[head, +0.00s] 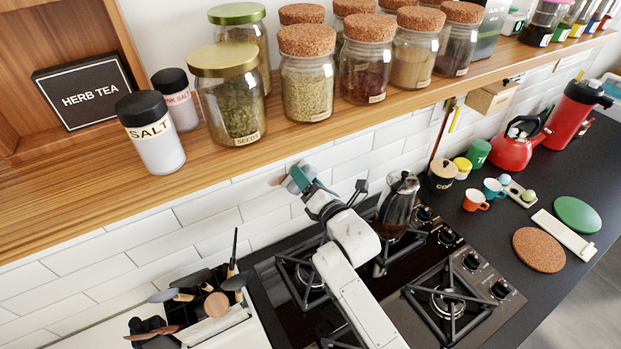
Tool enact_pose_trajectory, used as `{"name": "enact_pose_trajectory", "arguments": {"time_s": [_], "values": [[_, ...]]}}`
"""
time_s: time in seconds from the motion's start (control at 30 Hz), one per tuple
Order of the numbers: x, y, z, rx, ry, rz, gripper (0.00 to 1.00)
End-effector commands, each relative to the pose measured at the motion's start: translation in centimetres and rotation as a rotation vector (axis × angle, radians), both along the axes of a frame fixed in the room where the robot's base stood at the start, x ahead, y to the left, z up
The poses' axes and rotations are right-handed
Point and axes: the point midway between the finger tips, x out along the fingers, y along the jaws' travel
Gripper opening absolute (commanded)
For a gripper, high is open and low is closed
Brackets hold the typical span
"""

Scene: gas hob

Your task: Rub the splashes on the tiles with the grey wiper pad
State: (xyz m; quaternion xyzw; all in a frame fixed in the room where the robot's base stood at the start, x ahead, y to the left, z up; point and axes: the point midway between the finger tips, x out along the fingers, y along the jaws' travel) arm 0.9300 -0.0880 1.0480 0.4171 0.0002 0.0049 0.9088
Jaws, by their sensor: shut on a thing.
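My gripper (305,183) reaches up to the white wall tiles (130,240) behind the hob, just below the shelf. It is shut on the grey wiper pad (291,186), which shows as a small grey piece by the teal part at the arm's tip. The pad is at the tile face; I cannot tell whether it touches. A faint brownish smear (276,181) shows on the tiles just left of the pad. Any splashes behind the pad and gripper are hidden.
A wooden shelf (60,222) with several cork-lidded jars overhangs the tiles. A utensil holder (215,318) stands lower left. A red kettle (513,150) is at the right.

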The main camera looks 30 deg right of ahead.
Motion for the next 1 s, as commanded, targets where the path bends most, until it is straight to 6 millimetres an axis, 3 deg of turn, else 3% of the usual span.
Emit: {"name": "enact_pose_trajectory", "arguments": {"time_s": [0.27, 0.67, 0.7, 1.0], "values": [[0.4, 0.2, -0.1, -0.001, 0.0, 0.003, 0.33], [0.7, 2.4, -0.3, -0.002, -0.003, 0.009, 0.34], [0.8, 2.7, -0.2, -0.001, -0.003, 0.008, 0.29], [1.0, 4.4, 0.1, -0.002, -0.005, 0.011, 0.25]]}}
